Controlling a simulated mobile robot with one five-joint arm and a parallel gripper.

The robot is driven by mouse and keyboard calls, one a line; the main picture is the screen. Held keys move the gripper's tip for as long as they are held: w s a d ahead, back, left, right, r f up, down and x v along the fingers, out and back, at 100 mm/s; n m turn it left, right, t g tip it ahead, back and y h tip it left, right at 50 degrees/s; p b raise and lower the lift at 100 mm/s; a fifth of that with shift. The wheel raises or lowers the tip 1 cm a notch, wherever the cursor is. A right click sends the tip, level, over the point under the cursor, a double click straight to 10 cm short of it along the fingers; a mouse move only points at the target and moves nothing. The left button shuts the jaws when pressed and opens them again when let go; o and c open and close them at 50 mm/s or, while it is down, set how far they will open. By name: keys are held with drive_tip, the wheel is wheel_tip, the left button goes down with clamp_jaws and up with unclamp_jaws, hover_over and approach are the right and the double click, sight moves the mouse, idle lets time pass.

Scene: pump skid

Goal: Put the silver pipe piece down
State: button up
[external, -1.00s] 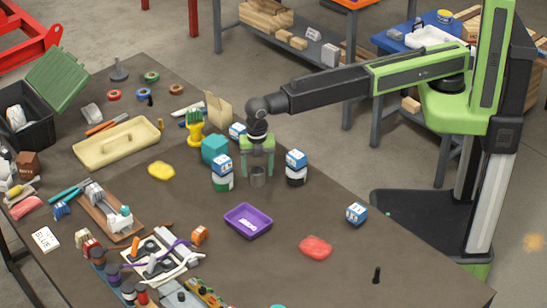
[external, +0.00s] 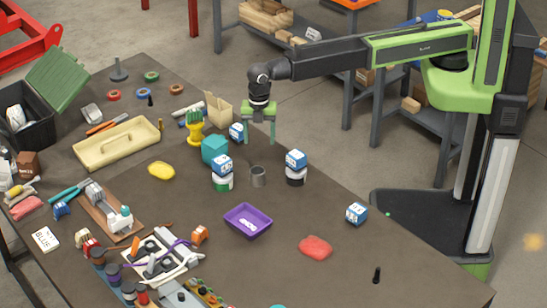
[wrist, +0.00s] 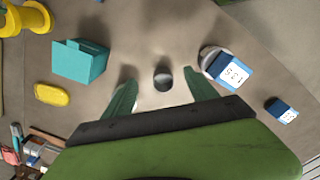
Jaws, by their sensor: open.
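A teal block (external: 214,150) is behind left. A purple tray (external: 248,221) lies in front. Bare table lies right of the tray, around a red lump (external: 316,247).

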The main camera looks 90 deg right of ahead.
drive_tip(key=s+d+m, duration=0.5)
drive_tip(key=d+m, duration=0.1)
drive_tip(key=d, duration=0.5)
drive_tip(key=s+d+m, duration=0.5)
drive_tip(key=d+m, duration=0.1)
drive_tip(key=d, duration=0.6)
drive_tip(key=s+d+m, duration=0.5)
drive_tip(key=s+d, duration=0.1)
drive_tip(key=d, duration=0.5)
drive_tip(key=shift+d+m, duration=0.2)
drive_tip(key=shift+m, duration=0.2)
